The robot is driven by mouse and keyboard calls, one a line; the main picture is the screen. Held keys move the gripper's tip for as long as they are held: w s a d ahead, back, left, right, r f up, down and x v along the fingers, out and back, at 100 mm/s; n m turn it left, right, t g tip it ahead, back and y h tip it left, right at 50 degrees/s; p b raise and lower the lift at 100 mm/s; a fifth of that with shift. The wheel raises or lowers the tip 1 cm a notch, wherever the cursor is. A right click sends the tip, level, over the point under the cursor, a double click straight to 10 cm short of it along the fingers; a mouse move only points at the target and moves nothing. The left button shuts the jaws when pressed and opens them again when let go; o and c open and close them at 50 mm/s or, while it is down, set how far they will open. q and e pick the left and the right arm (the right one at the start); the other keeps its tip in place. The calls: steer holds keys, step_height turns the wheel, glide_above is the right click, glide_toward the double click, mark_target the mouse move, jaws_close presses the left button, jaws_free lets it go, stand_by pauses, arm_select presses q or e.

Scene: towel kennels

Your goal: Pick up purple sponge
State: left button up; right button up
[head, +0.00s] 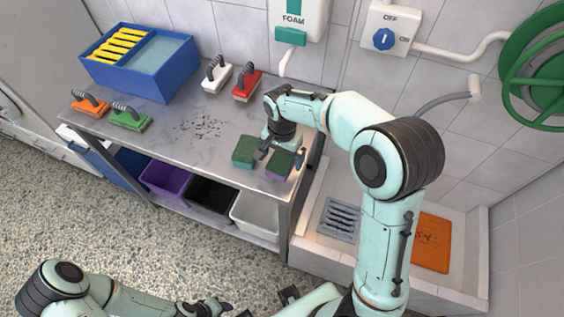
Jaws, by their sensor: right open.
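The purple sponge (279,166), with a dark green top, lies near the front right of the grey metal table. My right gripper (281,155) is open just above it, with one finger to each side of it. I cannot tell whether the fingers touch it. A green sponge (244,152) lies close to its left, next to the gripper's left finger. My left gripper (208,307) is low at the bottom edge of the view, away from the table, and its jaws are unclear.
The metal table (205,140) also holds a blue bin (150,83), orange (89,104), green (130,118), white (216,76) and red (247,86) brushes. Purple, black and white bins stand below. A basin with a grey grate (340,220) and orange mat (432,243) is at right.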

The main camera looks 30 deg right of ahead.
mark_target(282, 160)
step_height(282, 160, down, 2)
steer(key=shift+f, duration=0.15)
arm_select(q)
steer(key=shift+f, duration=0.15)
arm_select(e)
steer(key=c, duration=1)
arm_select(q)
steer(key=w+r+p, duration=0.1)
steer(key=r, duration=0.1)
steer(key=w+r+p, duration=0.1)
steer(key=shift+w+r+p, duration=0.3)
steer(key=shift+w+r, duration=0.05)
arm_select(e)
step_height(282, 160, up, 20)
steer(key=shift+r, duration=0.1)
